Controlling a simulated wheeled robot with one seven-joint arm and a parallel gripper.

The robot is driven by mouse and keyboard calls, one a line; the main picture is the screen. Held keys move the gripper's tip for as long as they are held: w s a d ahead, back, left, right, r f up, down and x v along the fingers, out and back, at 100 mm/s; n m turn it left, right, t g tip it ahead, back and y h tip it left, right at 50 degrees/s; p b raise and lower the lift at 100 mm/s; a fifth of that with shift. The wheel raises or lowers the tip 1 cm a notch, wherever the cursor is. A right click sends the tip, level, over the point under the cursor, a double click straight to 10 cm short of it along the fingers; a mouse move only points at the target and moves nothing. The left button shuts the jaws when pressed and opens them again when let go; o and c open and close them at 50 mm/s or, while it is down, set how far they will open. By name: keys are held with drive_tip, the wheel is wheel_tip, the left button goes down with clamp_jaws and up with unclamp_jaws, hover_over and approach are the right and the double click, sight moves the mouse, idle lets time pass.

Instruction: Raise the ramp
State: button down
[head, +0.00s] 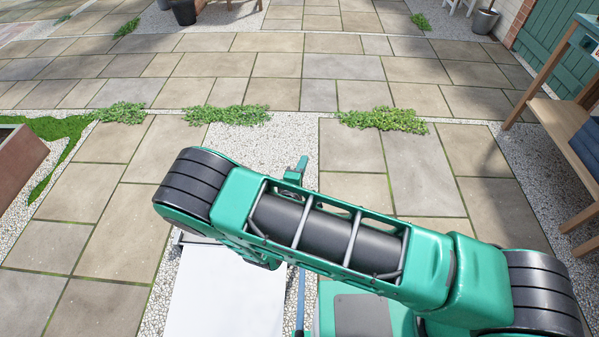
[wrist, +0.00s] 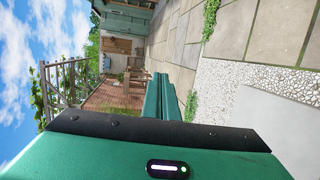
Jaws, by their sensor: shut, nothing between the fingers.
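A pale, flat panel that looks like the ramp (head: 222,300) lies low at the bottom centre-left of the head view. Its far edge and right side are partly hidden by my arm, and I cannot tell its exact tilt. A plain pale grey surface, likely the same panel, shows at the lower right of the wrist view (wrist: 285,125). My gripper (wrist: 168,82) shows in the wrist view with its green fingers together and nothing between them. It is apart from the panel there. In the head view my arm mostly hides the gripper.
A gravel strip (head: 270,140) runs between stone slabs, with low green plants (head: 228,115) across it. A wooden bench (head: 560,120) stands at the right. A brown planter (head: 18,165) is at the left edge. The paving ahead is clear.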

drive_tip(key=shift+w+d+f, duration=0.1)
drive_tip(key=shift+w, duration=0.5)
idle(1.3)
